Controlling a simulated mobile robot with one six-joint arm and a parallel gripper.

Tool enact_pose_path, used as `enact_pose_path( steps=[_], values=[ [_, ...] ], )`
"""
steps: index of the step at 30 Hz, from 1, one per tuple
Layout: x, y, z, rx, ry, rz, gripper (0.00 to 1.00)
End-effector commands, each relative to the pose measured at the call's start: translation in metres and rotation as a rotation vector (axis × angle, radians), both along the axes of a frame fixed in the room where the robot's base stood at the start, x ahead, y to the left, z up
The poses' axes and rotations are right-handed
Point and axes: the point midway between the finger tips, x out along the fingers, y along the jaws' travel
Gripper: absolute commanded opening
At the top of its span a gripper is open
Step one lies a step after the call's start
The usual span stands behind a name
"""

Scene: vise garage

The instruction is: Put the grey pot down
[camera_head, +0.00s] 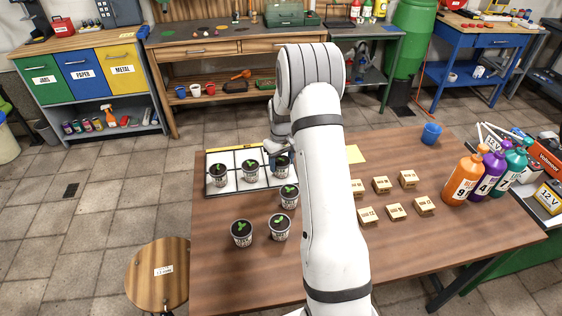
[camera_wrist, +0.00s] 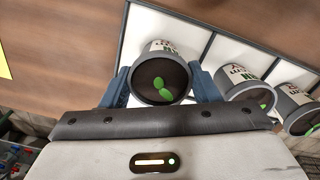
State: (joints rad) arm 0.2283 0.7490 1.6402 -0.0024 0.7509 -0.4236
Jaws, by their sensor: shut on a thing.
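My gripper (camera_wrist: 161,78) is shut on a grey pot (camera_wrist: 150,92) with dark soil and a green seedling, one finger on each side. In the head view this pot (camera_head: 281,169) is at the right end of the white, black-lined tray (camera_head: 232,157), partly hidden by my arm. I cannot tell whether its base touches the tray. Two similar pots, a left one (camera_head: 219,174) and a middle one (camera_head: 250,172), stand upright in the tray beside it. They also show at the right of the wrist view, one nearer (camera_wrist: 240,88) and one at the edge (camera_wrist: 296,108).
Three more seedling pots stand on the wooden table: one near the tray (camera_head: 289,198) and two at the front (camera_head: 241,234) (camera_head: 279,229). Several small boxes (camera_head: 396,211), bottles (camera_head: 463,180) and a blue cup (camera_head: 431,133) are to the right. A stool (camera_head: 158,274) stands at left.

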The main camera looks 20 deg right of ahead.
Motion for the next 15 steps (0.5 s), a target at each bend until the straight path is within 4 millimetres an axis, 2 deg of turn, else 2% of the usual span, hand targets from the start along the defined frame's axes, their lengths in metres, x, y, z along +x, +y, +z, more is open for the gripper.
enact_pose_path(
  steps=[1,8,15],
  values=[
    [0.0000,0.0000,-0.0017,0.000,0.000,0.000,0.57],
    [-0.0002,-0.0001,-0.0010,0.000,0.000,0.000,0.76],
    [-0.0002,-0.0002,-0.0004,0.000,0.000,0.000,0.77]
  ],
)
